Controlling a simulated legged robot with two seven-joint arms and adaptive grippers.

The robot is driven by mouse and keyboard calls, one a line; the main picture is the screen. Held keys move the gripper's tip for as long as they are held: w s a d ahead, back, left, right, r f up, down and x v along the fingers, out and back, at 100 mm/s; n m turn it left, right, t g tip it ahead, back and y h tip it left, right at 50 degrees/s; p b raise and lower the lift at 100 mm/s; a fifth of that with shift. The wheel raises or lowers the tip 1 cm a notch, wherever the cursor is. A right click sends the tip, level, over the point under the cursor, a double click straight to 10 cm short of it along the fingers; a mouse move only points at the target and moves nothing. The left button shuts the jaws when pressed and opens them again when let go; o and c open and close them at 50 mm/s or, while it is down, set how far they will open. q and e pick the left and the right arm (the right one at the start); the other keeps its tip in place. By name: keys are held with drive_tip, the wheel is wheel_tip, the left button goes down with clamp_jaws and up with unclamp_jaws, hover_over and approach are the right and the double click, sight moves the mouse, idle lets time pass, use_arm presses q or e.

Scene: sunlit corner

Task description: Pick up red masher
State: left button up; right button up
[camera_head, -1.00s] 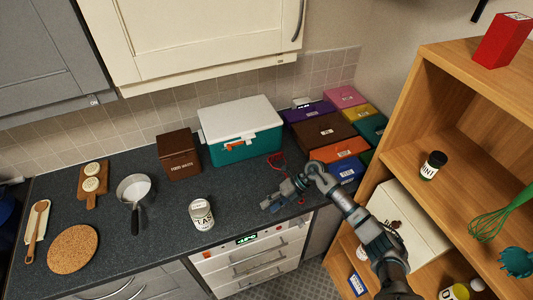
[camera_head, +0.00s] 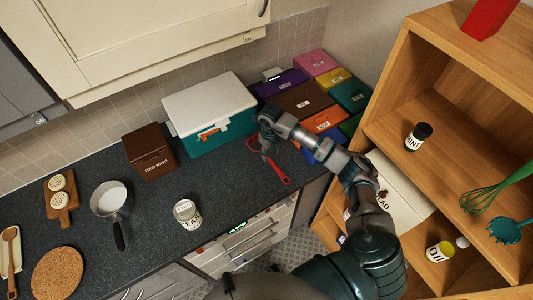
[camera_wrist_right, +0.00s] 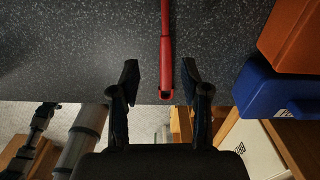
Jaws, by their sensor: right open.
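The red masher (camera_head: 280,174) lies on the dark worktop, in front of the teal cool box and left of the coloured boxes. Its red handle points toward the front edge of the worktop. My right gripper (camera_head: 264,148) is over the masher's far part in the head view and partly hides it. In the right wrist view the masher's handle (camera_wrist_right: 166,50) runs down between the two open fingers of my right gripper (camera_wrist_right: 160,78), with gaps on both sides. The masher's head is out of that view. My left gripper is not in view.
A teal box with white lid (camera_head: 205,146), a brown food-waste box (camera_head: 150,155) and several coloured boxes (camera_head: 310,97) stand behind. A tin (camera_head: 188,216) and a pan (camera_head: 108,199) are to the left. A wooden shelf (camera_head: 385,130) is close on the right.

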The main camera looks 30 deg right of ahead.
sight(271, 162)
drive_tip(key=shift+a+f, duration=0.1)
drive_tip(key=shift+f, duration=0.95)
drive_tip(key=f+p, duration=0.1)
drive_tip(key=f, duration=0.1)
drive_tip(key=d+f, duration=0.1)
drive_tip(key=shift+f+p, duration=0.35)
drive_tip(key=shift+f, duration=0.05)
drive_tip(key=shift+d+f, duration=0.15)
drive_tip(key=shift+f, duration=0.3)
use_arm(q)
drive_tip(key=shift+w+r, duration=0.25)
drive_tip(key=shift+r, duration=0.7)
use_arm(e)
drive_tip(key=shift+a+r, duration=0.1)
drive_tip(key=shift+a, duration=0.1)
clamp_jaws()
